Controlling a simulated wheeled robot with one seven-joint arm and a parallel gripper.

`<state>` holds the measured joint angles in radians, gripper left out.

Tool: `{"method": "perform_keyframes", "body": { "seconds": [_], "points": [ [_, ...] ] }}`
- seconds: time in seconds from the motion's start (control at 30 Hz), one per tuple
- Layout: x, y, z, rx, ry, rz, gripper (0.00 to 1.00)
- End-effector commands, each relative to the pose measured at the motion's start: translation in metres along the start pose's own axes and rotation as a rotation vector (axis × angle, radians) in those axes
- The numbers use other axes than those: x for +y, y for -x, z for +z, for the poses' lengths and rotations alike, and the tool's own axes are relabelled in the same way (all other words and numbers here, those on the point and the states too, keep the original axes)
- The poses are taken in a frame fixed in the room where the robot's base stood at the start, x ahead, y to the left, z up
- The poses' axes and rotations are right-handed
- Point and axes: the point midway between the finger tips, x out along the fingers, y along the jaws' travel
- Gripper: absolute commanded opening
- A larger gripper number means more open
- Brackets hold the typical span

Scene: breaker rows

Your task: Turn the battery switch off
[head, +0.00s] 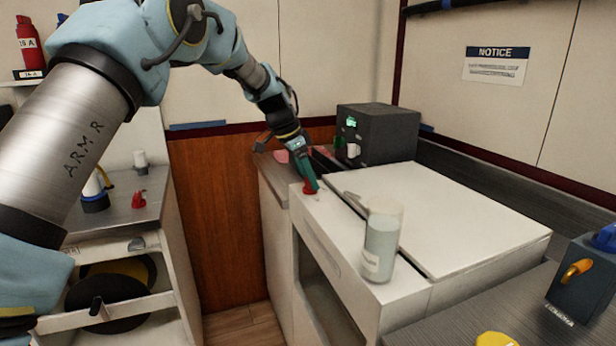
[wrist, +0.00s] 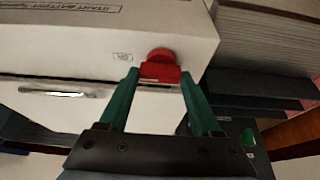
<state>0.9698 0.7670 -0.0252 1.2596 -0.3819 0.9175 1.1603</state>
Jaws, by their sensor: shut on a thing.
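The battery switch is a red knob (wrist: 160,70) on the white cabinet, by its edge. In the head view my gripper (head: 312,186) reaches down to the knob from the back. A small label (wrist: 122,57), apparently upside down and reading ON, is beside the knob. An upside-down START BATTERY plate (wrist: 75,6) is on the same face.
A dark box (head: 378,133) with a green display stands behind. A grey box (head: 585,285) with an orange lever is at right. The left bench (head: 125,215) holds small items.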

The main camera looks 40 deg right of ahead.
Motion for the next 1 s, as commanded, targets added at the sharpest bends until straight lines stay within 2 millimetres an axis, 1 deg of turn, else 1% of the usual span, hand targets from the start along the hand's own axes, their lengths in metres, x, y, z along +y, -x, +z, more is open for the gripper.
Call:
{"method": "perform_keyframes", "body": {
  "seconds": [0.03,0.07,0.4,0.43,0.77,1.0],
  "points": [
    [0.0002,0.0001,0.0,0.0,0.0,0.0,0.52],
    [0.0002,0.0001,0.0,0.0,0.0,0.0,0.49],
    [0.0003,0.0002,0.0,0.0,0.0,0.001,0.11],
    [0.0003,0.0002,0.0,0.0,0.0,0.001,0.09],
    [0.0011,-0.0005,0.0003,-0.001,0.049,-0.019,0.09],
    [0.0022,-0.0004,-0.0002,-0.001,0.191,-0.079,0.09]
  ]
}}
